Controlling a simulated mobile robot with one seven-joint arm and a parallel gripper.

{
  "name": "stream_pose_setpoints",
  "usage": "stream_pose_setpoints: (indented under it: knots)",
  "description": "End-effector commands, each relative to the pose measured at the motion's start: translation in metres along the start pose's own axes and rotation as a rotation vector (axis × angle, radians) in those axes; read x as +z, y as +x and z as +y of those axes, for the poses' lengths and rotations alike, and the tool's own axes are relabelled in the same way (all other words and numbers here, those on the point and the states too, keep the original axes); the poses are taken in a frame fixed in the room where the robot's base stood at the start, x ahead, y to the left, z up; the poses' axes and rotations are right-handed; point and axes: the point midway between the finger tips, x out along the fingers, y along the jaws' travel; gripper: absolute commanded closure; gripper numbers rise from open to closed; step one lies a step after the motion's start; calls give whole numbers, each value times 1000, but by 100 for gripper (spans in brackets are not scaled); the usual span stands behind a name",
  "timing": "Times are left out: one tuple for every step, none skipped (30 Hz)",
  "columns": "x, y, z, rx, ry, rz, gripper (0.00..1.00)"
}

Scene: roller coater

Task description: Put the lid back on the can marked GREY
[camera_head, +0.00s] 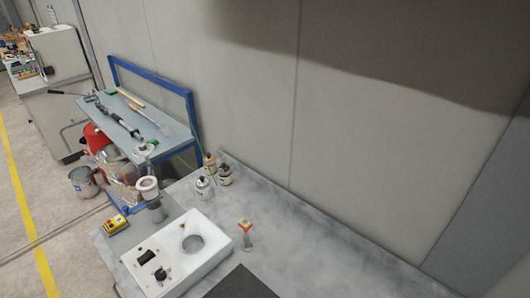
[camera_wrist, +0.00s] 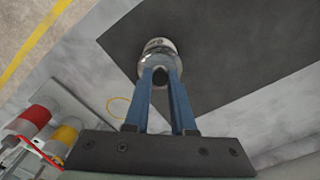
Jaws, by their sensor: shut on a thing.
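In the wrist view, my gripper (camera_wrist: 160,72) has its two blue fingers closed in on a small dark piece (camera_wrist: 160,79). Directly beyond the fingertips is a silvery-white, rounded, can-like thing (camera_wrist: 158,47) with a marking too small to read. I cannot tell whether the dark piece belongs to it or is apart. In the head view, a white can (camera_head: 204,188) stands on the grey bench, with two brownish-labelled cans (camera_head: 209,160) (camera_head: 225,175) behind it. Their markings cannot be read. I cannot make out a separate lid. My gripper does not show in the head view.
A dark mat (camera_wrist: 215,50) lies beyond my fingers. The head view shows a white machine (camera_head: 185,250) with a round opening, an orange-topped item (camera_head: 246,230), a yellow control box (camera_head: 115,224) and a white cup (camera_head: 147,187). The bench's right side (camera_head: 330,265) is clear.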

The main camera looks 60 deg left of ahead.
Motion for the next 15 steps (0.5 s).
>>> stream_pose_setpoints:
  knots:
    - [0, 0, 0, 0, 0, 0, 100]
    - [0, 0, 0, 0, 0, 0, 100]
    - [0, 0, 0, 0, 0, 0, 100]
    - [0, 0, 0, 0, 0, 0, 100]
    - [0, 0, 0, 0, 0, 0, 100]
    - [0, 0, 0, 0, 0, 0, 100]
    - [0, 0, 0, 0, 0, 0, 100]
    - [0, 0, 0, 0, 0, 0, 75]
    - [0, 0, 0, 0, 0, 0, 68]
    - [0, 0, 0, 0, 0, 0, 62]
    - [0, 0, 0, 0, 0, 0, 57]
    - [0, 0, 0, -1, 0, 1, 50]
    - [0, 0, 0, 0, 0, 0, 44]
    - [0, 0, 0, 0, 0, 0, 42]
    - [0, 0, 0, 0, 0, 0, 42]
